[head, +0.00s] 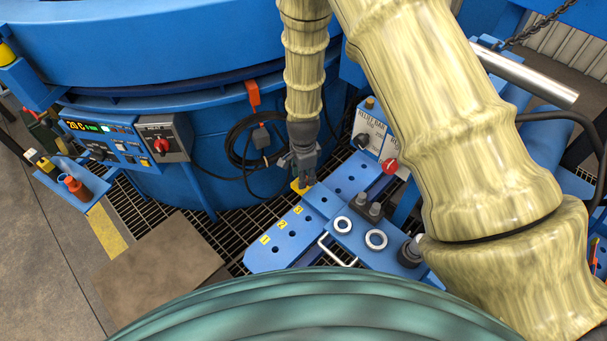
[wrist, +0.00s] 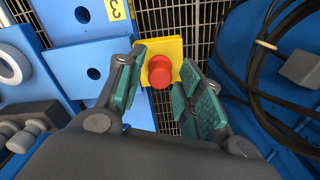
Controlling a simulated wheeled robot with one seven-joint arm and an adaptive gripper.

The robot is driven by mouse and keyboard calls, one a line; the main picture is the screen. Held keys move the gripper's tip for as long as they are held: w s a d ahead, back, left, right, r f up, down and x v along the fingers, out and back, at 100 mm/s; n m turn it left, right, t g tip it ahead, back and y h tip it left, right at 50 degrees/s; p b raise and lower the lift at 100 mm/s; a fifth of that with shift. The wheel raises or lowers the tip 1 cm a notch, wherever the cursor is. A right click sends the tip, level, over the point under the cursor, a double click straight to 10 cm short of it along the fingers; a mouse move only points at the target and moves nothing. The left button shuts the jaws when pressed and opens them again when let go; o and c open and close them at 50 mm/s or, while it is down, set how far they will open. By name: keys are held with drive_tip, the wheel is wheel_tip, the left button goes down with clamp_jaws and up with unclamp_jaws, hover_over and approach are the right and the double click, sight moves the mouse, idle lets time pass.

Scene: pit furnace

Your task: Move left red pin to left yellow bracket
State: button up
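A red pin (wrist: 164,70) with a round head shows in the wrist view at the yellow bracket (wrist: 147,48), a flat plate behind it. Whether the pin is seated in the bracket cannot be told. My gripper (wrist: 163,62) is open, with its green-padded fingers on either side of the pin; I see no clear grip on it. In the head view my gripper (head: 300,182) points down over the yellow bracket (head: 297,188), beside the blue hole plate. The pin is hidden there by the gripper.
The blue plate with numbered holes (head: 280,243) lies close beside the gripper. The blue furnace wall (head: 190,190) and black cables (head: 240,150) stand close behind. A relief panel with knobs (head: 368,135) is to the right. An orange-red object (head: 74,186) sits on a shelf at left.

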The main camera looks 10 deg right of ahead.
idle(0.3)
wheel_tip(320, 180, up, 12)
idle(0.8)
idle(0.5)
